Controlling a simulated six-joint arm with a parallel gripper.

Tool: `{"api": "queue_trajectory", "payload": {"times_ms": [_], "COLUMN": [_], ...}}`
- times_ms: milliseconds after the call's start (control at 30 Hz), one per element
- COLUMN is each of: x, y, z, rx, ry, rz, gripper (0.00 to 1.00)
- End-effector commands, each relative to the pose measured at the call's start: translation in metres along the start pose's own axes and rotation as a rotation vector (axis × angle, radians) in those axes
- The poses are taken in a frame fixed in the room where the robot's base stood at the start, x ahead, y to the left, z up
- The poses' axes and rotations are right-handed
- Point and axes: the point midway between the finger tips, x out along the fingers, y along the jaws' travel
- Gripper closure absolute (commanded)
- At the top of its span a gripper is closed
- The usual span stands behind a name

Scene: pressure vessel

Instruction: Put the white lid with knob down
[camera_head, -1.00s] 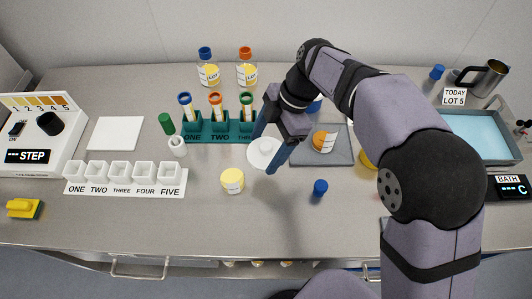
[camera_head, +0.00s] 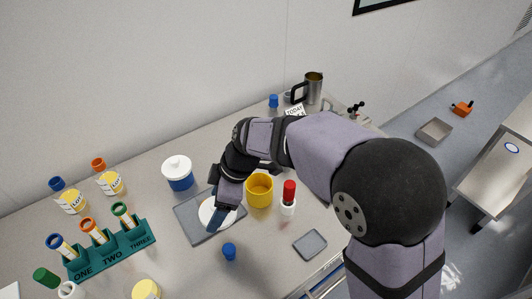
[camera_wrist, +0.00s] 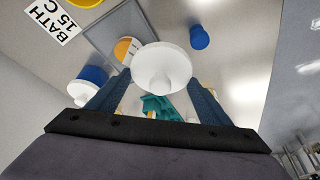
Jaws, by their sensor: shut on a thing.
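The white lid with knob (camera_wrist: 162,62) is between the two fingers in the wrist view, its round knob facing the camera. My gripper (camera_wrist: 155,95) is shut on it. In the head view, my gripper (camera_head: 222,212) holds the lid (camera_head: 206,213) over the grey mat (camera_head: 187,222); one finger crosses in front of the lid. I cannot tell how high the lid is above the mat. In the wrist view, an orange-and-white jar (camera_wrist: 123,47) shows partly behind the lid, by the grey mat (camera_wrist: 103,34).
A blue-and-white lidded jar (camera_head: 178,174) stands behind the mat. A yellow cup (camera_head: 260,192) and a red-capped bottle (camera_head: 289,198) stand to the right. A blue cap (camera_head: 229,251) is in front. The green rack (camera_head: 115,247) with tubes is at left.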

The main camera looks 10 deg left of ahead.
Motion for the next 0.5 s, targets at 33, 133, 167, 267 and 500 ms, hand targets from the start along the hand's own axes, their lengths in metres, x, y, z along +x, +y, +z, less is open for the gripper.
{"api": "queue_trajectory", "payload": {"times_ms": [33, 133, 167, 267, 500], "x": [-0.006, -0.009, -0.009, -0.008, -0.009], "y": [0.006, 0.018, 0.024, 0.042, 0.095], "z": [0.007, 0.015, 0.016, 0.015, 0.018], "rx": [0.055, 0.141, 0.161, 0.223, 0.410], "ry": [0.001, 0.001, 0.001, 0.000, 0.000], "rz": [0.025, 0.060, 0.068, 0.094, 0.172], "gripper": [0.52, 0.52, 0.52, 0.52, 0.52]}}
